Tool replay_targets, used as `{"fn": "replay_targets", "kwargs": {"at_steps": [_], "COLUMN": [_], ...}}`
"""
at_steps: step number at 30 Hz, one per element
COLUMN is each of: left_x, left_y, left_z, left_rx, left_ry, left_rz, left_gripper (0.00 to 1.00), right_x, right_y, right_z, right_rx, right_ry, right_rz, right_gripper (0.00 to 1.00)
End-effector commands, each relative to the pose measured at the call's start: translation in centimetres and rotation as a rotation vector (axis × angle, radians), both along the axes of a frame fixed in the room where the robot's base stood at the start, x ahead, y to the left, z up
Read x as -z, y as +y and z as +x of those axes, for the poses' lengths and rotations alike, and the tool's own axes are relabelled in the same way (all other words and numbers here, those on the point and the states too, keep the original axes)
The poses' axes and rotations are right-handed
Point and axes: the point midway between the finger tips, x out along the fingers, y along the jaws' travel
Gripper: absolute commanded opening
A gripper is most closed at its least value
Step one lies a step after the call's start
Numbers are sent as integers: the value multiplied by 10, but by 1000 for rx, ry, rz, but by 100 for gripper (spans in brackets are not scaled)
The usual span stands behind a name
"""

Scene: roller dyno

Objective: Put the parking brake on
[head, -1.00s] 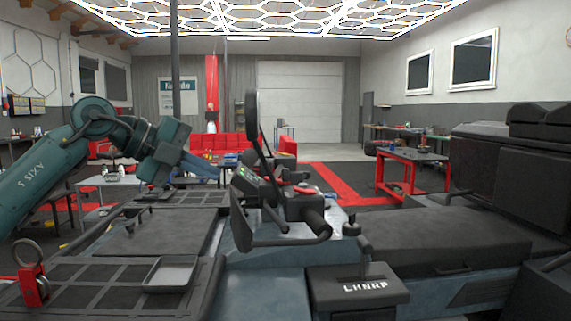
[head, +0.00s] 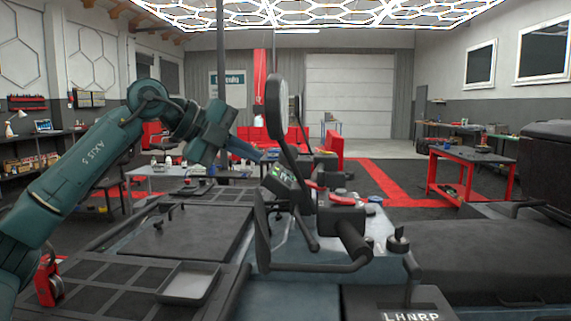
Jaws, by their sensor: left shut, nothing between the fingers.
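My left gripper (head: 258,154) comes in from the left. It is shut and empty, its bluish fingers pointing right, just up and left of a small console display (head: 281,178) with green lights. Red controls (head: 342,198) sit right of the display. A gear lever (head: 409,270) rises from a block marked LHNRP at the lower right. I cannot tell which control is the parking brake. My right gripper is not in view.
A bent dark bar with a flat plate (head: 262,232) juts out in front of the console. A grey tray (head: 188,283) lies on the dark panels at the lower left. A dark seat (head: 470,255) is at the right. A red table (head: 470,160) stands farther back.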

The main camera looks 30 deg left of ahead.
Motion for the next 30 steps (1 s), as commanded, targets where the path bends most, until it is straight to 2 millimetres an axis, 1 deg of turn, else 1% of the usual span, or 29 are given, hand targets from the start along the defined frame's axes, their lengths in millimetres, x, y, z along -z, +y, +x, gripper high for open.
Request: {"fn": "replay_targets", "kwargs": {"at_steps": [5, 15, 16, 21, 25, 30], "left_x": [14, 49, 45, 46, 47, 48], "left_y": [-13, -47, -50, -61, -65, -66], "left_z": [20, 72, 77, 95, 102, 103], "left_rx": [3, 3, 3, 0, 1, -1], "left_ry": [3, 2, 0, 1, 0, 0], "left_rz": [0, 0, -2, -1, 0, 0], "left_gripper": [0, 0, 0, 0, 0, 0], "right_x": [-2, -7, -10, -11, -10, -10], "right_y": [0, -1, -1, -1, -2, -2], "right_z": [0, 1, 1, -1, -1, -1], "right_rx": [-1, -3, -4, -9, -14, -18], "right_ry": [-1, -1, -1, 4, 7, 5], "right_rz": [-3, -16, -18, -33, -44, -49], "right_gripper": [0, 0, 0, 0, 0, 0]}}
